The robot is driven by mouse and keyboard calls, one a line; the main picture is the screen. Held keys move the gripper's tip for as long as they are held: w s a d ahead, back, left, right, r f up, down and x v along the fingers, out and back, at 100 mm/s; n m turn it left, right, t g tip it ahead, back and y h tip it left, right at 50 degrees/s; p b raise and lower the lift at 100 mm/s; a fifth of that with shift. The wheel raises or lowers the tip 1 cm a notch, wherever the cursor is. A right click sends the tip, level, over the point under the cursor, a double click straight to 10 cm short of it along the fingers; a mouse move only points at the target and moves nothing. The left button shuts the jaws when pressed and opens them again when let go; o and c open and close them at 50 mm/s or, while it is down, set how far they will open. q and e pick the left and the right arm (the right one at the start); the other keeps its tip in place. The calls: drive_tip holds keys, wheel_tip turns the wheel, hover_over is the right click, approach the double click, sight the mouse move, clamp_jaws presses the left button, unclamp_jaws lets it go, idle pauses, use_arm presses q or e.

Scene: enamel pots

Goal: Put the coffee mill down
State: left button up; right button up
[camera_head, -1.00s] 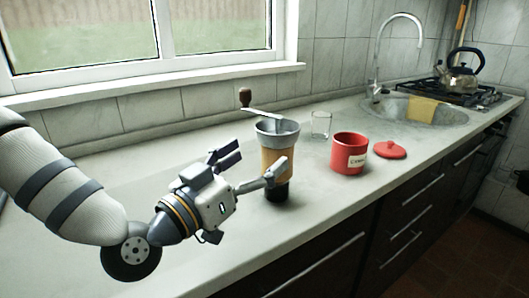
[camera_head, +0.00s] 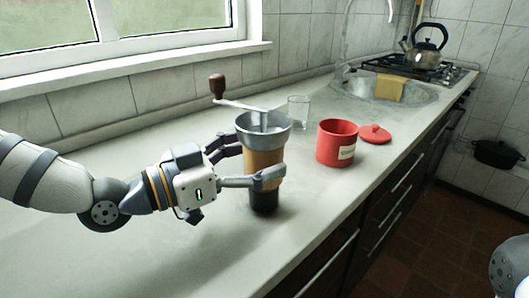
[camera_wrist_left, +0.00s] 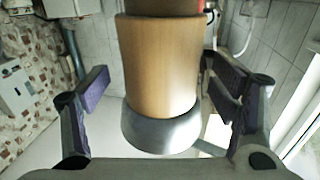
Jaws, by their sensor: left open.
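The coffee mill (camera_head: 263,161) has a wood-coloured body, a grey metal funnel top, a black base and a crank with a brown knob. It appears to stand upright on the counter (camera_head: 140,262). My left gripper (camera_head: 250,164) is open, with its fingers on either side of the mill's body. In the left wrist view the mill's body (camera_wrist_left: 158,65) lies between the spread fingers (camera_wrist_left: 165,88), with gaps visible on both sides. The mill's far side is hidden. My right gripper is out of view.
A red canister (camera_head: 335,146) and its red lid (camera_head: 375,134) are right of the mill. A clear glass (camera_head: 299,110) stands behind. The sink (camera_head: 400,102) and kettle (camera_head: 425,46) are farther back. The front-left counter is clear.

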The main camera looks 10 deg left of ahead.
use_arm(q)
drive_tip(key=shift+x, duration=1.05)
drive_tip(key=shift+a, duration=0.1)
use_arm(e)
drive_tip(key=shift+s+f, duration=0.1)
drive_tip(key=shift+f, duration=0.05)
